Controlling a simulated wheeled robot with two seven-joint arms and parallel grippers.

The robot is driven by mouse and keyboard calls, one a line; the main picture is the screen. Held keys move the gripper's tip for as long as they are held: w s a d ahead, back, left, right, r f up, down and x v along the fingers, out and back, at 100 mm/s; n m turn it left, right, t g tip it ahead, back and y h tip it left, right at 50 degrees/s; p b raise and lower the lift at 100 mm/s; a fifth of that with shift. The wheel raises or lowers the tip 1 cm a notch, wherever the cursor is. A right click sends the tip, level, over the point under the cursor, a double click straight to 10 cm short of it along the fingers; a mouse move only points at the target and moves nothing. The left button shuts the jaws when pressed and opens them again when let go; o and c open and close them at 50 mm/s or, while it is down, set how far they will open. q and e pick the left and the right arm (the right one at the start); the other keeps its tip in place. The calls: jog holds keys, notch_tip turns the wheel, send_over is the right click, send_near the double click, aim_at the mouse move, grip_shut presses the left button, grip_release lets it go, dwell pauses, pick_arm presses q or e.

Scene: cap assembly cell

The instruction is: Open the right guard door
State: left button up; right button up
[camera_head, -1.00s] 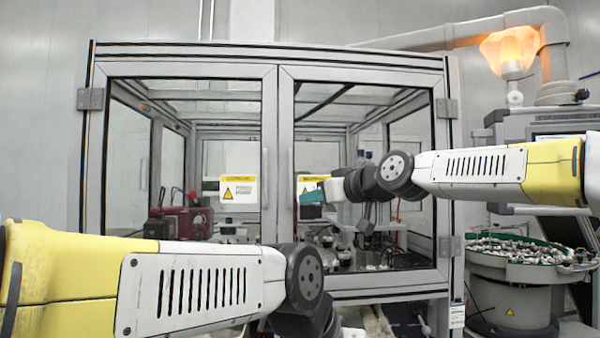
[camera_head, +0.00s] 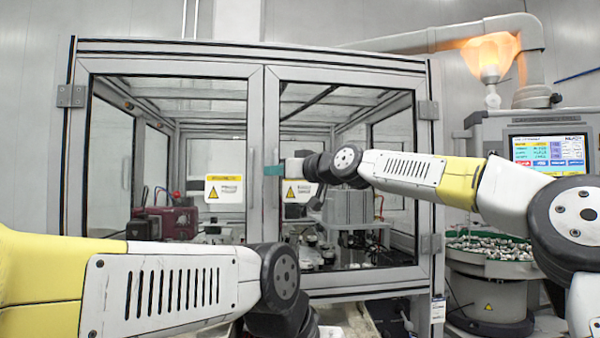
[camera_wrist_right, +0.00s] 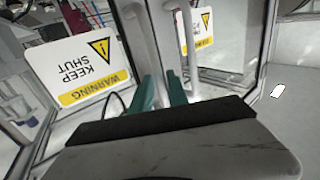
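The right guard door (camera_head: 345,276) is a glazed grey-framed door, shut level with the left door (camera_head: 168,68). My right gripper (camera_head: 273,170) has teal fingers and is at the right door's inner edge, at handle height. In the right wrist view, the gripper's fingers (camera_wrist_right: 161,92) stand on either side of a pale upright handle bar (camera_wrist_right: 145,40). I cannot tell whether they press on it. A second handle bar (camera_wrist_right: 186,45) is beside it, outside the fingers. My left gripper is out of view below the picture.
Yellow warning labels are on the right door (camera_head: 297,191) and left door (camera_head: 225,189). My left forearm spans the lower left, in front of the cabinet. A parts bowl feeder (camera_head: 490,270) and a lit screen (camera_head: 548,151) stand to the right.

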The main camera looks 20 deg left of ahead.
jog(key=shift+w+a, duration=0.1)
jog(key=shift+a, duration=0.1)
grip_shut()
dwell(1.4)
